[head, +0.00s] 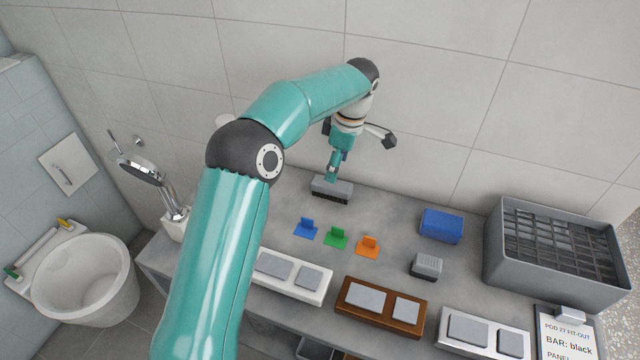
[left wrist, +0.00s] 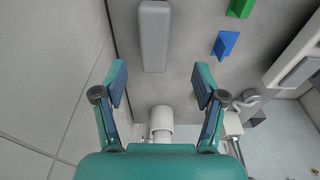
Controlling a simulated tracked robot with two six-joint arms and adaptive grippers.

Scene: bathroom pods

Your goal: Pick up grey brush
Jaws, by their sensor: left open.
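The grey brush (head: 331,188) has a long grey block on top and dark bristles below, and stands on the grey counter near the wall. My left gripper (head: 337,168) is above it, pointing down. In the left wrist view the brush (left wrist: 154,36) shows as a plain grey bar, and its near end lies between the lines of the two fingers. There the left gripper (left wrist: 161,82) is open and empty, with a gap on both sides of the brush. My right gripper is in neither view.
Blue (head: 306,230), green (head: 335,238) and orange (head: 368,247) clips stand in front of the brush. A blue block (head: 441,226), a small grey ribbed block (head: 426,265) and a grey crate (head: 520,290) are to the right. Switch panels line the front edge.

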